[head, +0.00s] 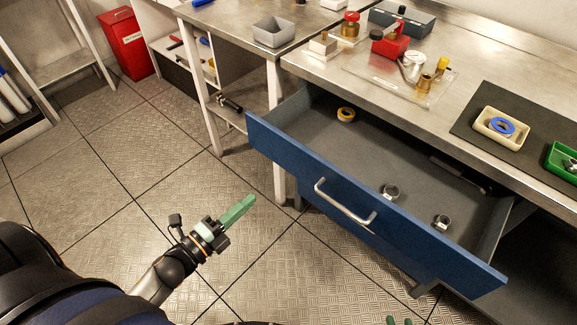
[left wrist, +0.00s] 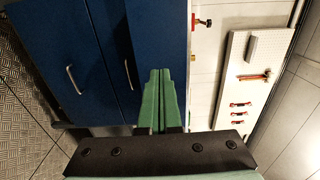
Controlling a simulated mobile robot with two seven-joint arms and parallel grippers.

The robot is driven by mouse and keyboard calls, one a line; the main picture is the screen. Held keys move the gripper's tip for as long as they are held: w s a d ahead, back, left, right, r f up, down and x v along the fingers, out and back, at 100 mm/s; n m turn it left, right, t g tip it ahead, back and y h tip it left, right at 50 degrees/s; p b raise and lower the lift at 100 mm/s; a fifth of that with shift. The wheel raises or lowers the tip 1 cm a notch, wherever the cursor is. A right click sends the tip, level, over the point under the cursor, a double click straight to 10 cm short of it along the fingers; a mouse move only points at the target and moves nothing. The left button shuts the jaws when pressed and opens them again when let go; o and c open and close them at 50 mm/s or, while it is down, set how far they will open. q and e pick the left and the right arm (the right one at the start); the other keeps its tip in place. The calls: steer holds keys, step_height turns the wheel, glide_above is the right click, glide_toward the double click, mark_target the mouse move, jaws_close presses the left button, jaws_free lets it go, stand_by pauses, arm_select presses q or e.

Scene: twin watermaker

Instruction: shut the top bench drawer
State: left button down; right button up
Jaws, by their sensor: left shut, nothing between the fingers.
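The top bench drawer (head: 365,215) is blue-fronted and stands pulled well out from under the steel bench in the head view. Its silver bar handle (head: 345,203) is on the front. Inside lie a yellow tape roll (head: 346,114) and two metal clamps (head: 391,191) (head: 442,222). My left gripper (head: 250,201), with green fingers, is shut and empty, in front of the drawer, left of the handle and apart from it. In the left wrist view its fingers (left wrist: 158,98) are together before blue fronts with handles (left wrist: 73,80) (left wrist: 128,75). Only green tips of my right gripper (head: 399,321) show at the bottom edge.
The bench top holds a red box (head: 390,42), a beige tray (head: 501,127) with a blue ring, and a green bin (head: 564,163). A side table (head: 225,22) stands left of the drawer. The tiled floor in front is clear.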

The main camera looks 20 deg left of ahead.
mark_target(294, 162)
arm_select(q)
steer(key=x, duration=1.3)
steer(key=shift+w+d, duration=0.15)
steer(key=shift+w, duration=0.2)
arm_select(e)
steer(key=shift+d+r, duration=0.1)
steer(key=shift+r, duration=0.05)
arm_select(q)
steer(key=shift+w, duration=0.1)
